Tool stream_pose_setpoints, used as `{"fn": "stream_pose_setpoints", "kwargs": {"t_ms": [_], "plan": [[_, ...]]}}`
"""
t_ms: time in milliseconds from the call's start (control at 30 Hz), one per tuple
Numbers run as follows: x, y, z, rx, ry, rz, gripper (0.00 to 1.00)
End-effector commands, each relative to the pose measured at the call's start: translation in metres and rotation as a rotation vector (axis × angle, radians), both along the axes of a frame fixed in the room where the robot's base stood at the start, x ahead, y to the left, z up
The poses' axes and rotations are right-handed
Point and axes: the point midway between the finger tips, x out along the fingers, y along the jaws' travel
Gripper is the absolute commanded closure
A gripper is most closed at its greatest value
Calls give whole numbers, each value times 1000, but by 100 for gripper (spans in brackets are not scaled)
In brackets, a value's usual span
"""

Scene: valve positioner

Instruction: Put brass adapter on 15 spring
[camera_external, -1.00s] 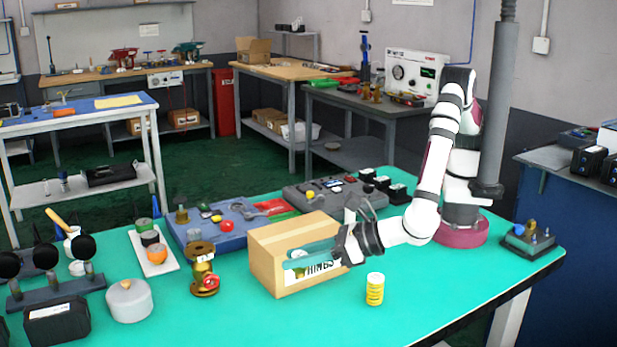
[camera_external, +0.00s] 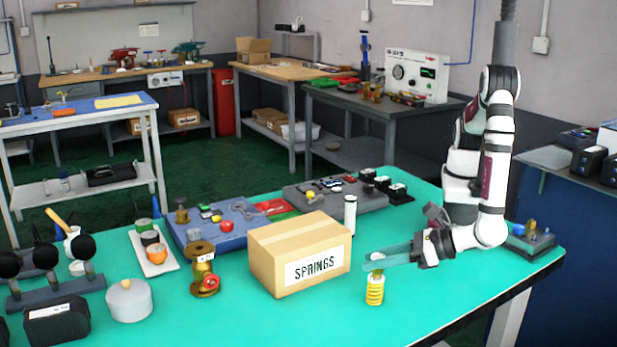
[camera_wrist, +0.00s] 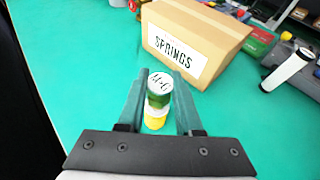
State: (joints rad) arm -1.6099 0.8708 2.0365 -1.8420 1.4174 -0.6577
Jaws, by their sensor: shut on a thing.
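The yellow spring (camera_external: 375,291) stands upright on the teal table, right of the SPRINGS box. My gripper (camera_external: 380,262) is directly above it, its teal see-through fingers shut on a small short cylinder, apparently the brass adapter (camera_external: 377,257). In the wrist view my gripper (camera_wrist: 160,88) has this adapter (camera_wrist: 160,84) between its fingers, its pale top marked with dark writing and its side looking green. The yellow spring (camera_wrist: 155,123) shows just below it there. I cannot tell whether the two touch.
The cardboard SPRINGS box (camera_external: 300,255) stands close to the left of my gripper. A white cylinder (camera_external: 350,214) stands behind the box. A brass valve part (camera_external: 202,270) and a grey lidded pot (camera_external: 129,300) are farther left. The table front right is clear.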

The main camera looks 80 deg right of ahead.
Motion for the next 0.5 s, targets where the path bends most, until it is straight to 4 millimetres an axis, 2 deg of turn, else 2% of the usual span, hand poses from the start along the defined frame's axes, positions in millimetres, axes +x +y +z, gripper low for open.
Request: {"fn": "stream_pose_setpoints", "kwargs": {"t_ms": [133,167,300,500], "plan": [[0,0,-3,-1,0,0,100],[0,0,-3,-1,0,0,63],[0,0,-2,-1,0,0,37],[0,0,-2,-1,0,0,36]]}}
